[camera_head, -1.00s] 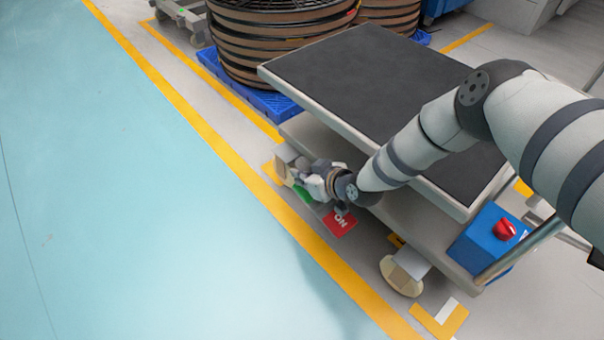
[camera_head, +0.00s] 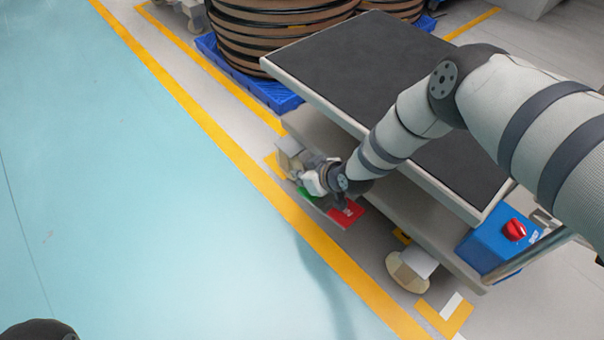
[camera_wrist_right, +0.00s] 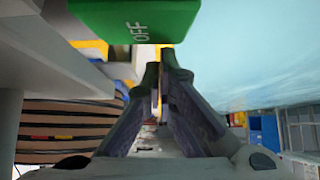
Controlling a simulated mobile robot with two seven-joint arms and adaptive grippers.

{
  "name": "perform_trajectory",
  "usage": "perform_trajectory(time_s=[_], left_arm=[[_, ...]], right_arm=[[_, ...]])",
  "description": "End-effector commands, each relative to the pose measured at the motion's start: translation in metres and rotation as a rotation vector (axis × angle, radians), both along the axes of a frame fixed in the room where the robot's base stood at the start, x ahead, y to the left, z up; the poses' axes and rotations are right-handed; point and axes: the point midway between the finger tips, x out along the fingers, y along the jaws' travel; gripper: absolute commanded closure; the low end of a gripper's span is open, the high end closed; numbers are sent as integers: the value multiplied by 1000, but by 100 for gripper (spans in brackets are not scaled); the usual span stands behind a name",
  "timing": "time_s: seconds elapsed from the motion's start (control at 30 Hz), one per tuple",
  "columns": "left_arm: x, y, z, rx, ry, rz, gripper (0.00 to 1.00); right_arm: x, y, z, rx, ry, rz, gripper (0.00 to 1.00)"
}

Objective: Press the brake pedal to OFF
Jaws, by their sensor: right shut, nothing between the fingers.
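The brake pedal sits low at the near side of the cart. Its green half (camera_head: 305,194) is mostly covered by my wrist in the head view, and its red half (camera_head: 347,213) lies nearer. In the right wrist view the green half (camera_wrist_right: 135,20) shows large at the top, with OFF on it. My right gripper (camera_wrist_right: 160,76) is shut and empty, its fingertips just below the green face in that view; I cannot tell whether they touch it. In the head view my right gripper (camera_head: 311,183) is low over the pedal, fingertips unclear. My left gripper is not in view.
The cart (camera_head: 365,65) has a dark top over a lower deck, with a caster (camera_head: 410,270) at the near corner. A blue box with a red knob (camera_head: 514,230) is at its right end. Reels (camera_head: 265,45) stand on a blue pallet behind. The floor at left is clear.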

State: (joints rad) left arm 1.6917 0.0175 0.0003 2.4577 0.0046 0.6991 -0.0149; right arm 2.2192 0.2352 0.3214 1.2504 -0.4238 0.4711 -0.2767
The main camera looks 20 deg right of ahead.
Motion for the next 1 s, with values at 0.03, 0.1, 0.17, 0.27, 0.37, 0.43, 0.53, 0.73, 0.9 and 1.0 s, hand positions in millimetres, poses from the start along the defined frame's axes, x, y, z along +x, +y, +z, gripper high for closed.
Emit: perform_trajectory(time_s=[0.03,0.1,0.17,0.27,0.37,0.43,0.53,0.73,0.9,1.0], left_arm=[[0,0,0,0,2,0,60],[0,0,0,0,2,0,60],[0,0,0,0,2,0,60],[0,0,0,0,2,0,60],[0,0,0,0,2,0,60],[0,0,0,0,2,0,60],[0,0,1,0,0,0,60],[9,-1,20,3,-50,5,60],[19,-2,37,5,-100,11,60],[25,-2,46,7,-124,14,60]], right_arm=[[0,0,-1,0,0,0,100],[1,0,-1,0,-1,1,100],[1,0,-1,0,-1,1,100],[1,0,0,0,-1,1,100],[1,0,0,0,-2,1,100],[1,0,0,0,-2,1,100],[1,0,2,0,-2,1,100],[0,4,44,-1,-11,0,100],[-18,-2,81,0,-8,-1,100],[-31,-7,99,0,-7,-2,100]])
